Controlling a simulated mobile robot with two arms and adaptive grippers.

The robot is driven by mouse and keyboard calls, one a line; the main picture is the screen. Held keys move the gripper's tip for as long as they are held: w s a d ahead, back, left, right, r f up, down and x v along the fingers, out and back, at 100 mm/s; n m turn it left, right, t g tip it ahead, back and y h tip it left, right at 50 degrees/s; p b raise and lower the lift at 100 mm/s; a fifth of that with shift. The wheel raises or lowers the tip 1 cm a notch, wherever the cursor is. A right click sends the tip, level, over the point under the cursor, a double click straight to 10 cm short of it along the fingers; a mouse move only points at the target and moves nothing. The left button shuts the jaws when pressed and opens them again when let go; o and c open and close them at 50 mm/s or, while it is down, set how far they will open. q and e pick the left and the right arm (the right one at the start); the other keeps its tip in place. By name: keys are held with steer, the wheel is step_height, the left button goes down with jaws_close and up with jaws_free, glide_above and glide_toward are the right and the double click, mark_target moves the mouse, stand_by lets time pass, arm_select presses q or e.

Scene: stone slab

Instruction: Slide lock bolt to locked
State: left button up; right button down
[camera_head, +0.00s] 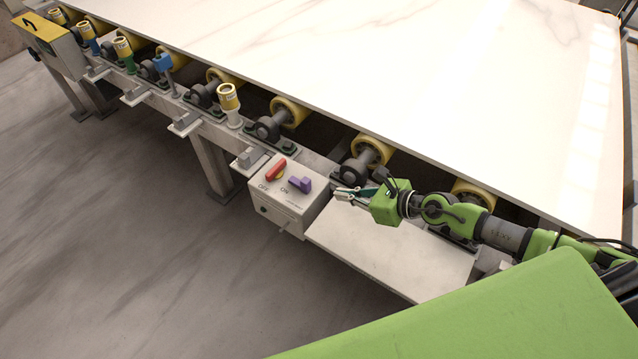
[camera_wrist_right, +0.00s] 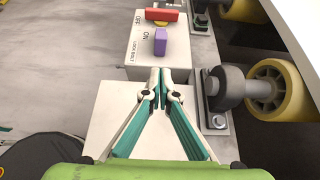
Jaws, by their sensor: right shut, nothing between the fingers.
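A white control box (camera_head: 290,216) stands at the table's front edge, with OFF and ON printed on top. A purple block (camera_head: 300,185) sits by the ON label, next to small lettering that seems to read LOCK BOLT; it also shows in the right wrist view (camera_wrist_right: 160,41). A red handle (camera_head: 276,170) sits by OFF; the right wrist view shows it on a yellow base (camera_wrist_right: 162,15). My right gripper (camera_head: 340,193) is shut and empty, to the right of the purple block and apart from it. In its wrist view the fingertips (camera_wrist_right: 161,74) point at the block. My left gripper is out of view.
A white shelf (camera_head: 390,252) lies beside the box, under my right arm. Yellow rollers (camera_head: 372,150) and dark brackets line the edge of the white stone slab (camera_head: 400,70). Further left are coloured posts (camera_head: 229,100) and a yellow-topped box (camera_head: 47,42). The floor in front is clear.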

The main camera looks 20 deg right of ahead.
mark_target(305, 179)
steer(key=w+a, duration=0.1)
steer(key=w, duration=0.1)
steer(key=w+a+f, duration=0.1)
steer(key=w+a, duration=0.1)
steer(key=w+a+f+p, duration=0.1)
steer(key=w+a, duration=0.1)
steer(key=shift+w+f, duration=0.15)
steer(key=w+a, duration=0.1)
steer(key=w, duration=0.1)
steer(key=w+a, duration=0.1)
steer(key=shift+w+a, duration=0.35)
steer(key=shift+a, duration=0.05)
steer(key=shift+s, duration=0.1)
